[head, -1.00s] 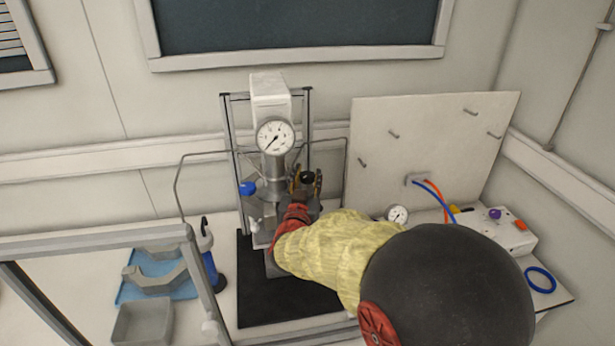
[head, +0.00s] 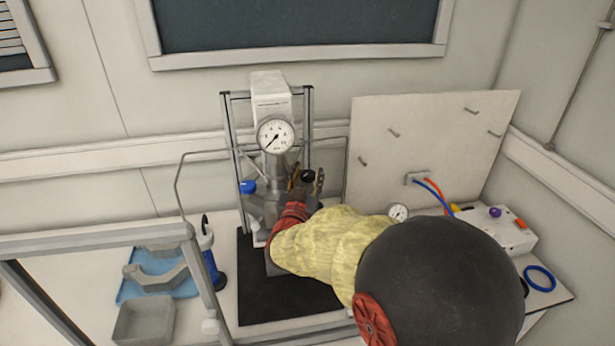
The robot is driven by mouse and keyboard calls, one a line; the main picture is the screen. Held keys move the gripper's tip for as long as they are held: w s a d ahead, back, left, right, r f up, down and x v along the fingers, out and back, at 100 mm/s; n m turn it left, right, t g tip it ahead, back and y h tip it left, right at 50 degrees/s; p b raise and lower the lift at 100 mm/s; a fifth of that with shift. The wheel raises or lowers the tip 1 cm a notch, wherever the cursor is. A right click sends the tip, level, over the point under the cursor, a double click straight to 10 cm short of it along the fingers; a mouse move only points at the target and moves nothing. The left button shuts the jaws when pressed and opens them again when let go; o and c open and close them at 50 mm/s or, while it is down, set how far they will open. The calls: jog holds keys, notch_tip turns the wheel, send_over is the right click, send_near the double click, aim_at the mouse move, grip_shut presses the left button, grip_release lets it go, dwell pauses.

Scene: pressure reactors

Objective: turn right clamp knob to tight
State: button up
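The pressure reactor (head: 272,170) stands in a metal frame at the back of the bench, with a round white gauge (head: 275,135) on its front. A dark round knob (head: 308,176) shows at the reactor's right side. My gripper (head: 306,184) is at that knob, with one brass-coloured finger on either side of it. The fingers are apart; I cannot tell whether they touch the knob. A blue knob (head: 248,187) shows on the reactor's left side. My arm, in a yellow sleeve with a red cuff, covers the lower right of the reactor.
A black mat (head: 275,297) lies in front of the reactor. A blue tray (head: 140,291) with grey clamp halves and a grey bin (head: 145,322) are at left. A pegged panel (head: 430,150) and a control box (head: 497,232) are at right. A metal frame rail (head: 100,240) crosses the front left.

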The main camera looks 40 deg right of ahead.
jog(key=shift+n+t+y, duration=0.4)
jog(key=shift+t, duration=0.1)
jog(key=shift+d+t+b, duration=0.1)
jog(key=shift+t+b, duration=0.2)
jog(key=shift+n+t+y+p, duration=0.45)
jog(key=shift+n+t+y, duration=0.55)
jog(key=shift+n+y, duration=0.3)
jog(key=shift+r+n+t+y+p, duration=0.1)
jog(key=shift+n+t+y+p, duration=0.5)
jog(key=shift+y+p, duration=0.4)
